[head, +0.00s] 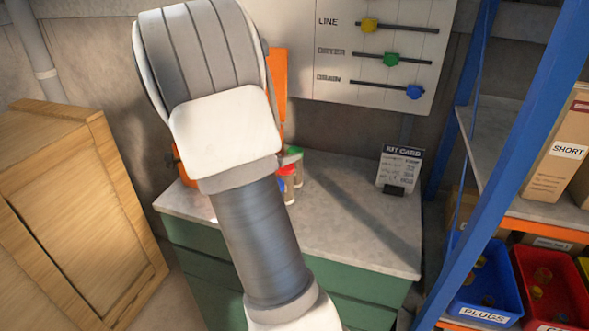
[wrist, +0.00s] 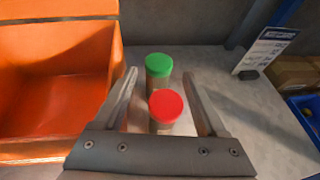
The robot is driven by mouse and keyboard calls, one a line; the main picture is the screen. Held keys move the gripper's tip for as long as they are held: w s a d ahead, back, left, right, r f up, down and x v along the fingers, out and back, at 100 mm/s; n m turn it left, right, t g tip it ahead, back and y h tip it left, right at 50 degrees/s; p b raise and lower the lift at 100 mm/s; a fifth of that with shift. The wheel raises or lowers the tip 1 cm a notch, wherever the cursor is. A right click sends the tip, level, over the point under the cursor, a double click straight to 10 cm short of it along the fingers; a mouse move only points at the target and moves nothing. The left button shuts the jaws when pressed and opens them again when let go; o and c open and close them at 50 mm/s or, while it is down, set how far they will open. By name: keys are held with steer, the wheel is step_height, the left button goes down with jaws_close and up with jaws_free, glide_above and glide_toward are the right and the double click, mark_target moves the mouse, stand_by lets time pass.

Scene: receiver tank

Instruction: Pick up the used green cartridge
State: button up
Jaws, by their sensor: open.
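The green-capped cartridge (wrist: 158,68) stands upright on the grey counter in the wrist view, behind a red-capped cartridge (wrist: 166,108). The red one is nearer to me and hides the lower part of the green one. My gripper (wrist: 164,80) is open, its fingers to either side of the two cartridges; I cannot tell whether they touch anything. In the head view the green cap (head: 293,151) shows just right of my arm, with the red-capped cartridge (head: 288,182) in front of it. A bit of blue shows beside the red one, mostly hidden by my arm. My gripper is hidden there.
An open orange bin (wrist: 60,80) stands close left of my gripper. A kit card (head: 400,167) stands at the counter's (head: 350,225) back right. A panel with line, dryer and drain sliders (head: 380,50) hangs above. A blue-framed shelf (head: 510,150) stands right. The counter's right part is clear.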

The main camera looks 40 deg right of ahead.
mark_target(294, 152)
steer(key=x, duration=0.6)
steer(key=shift+w+d+f, duration=0.1)
steer(key=shift+w+f, duration=0.05)
steer(key=shift+f, duration=0.2)
jaws_close()
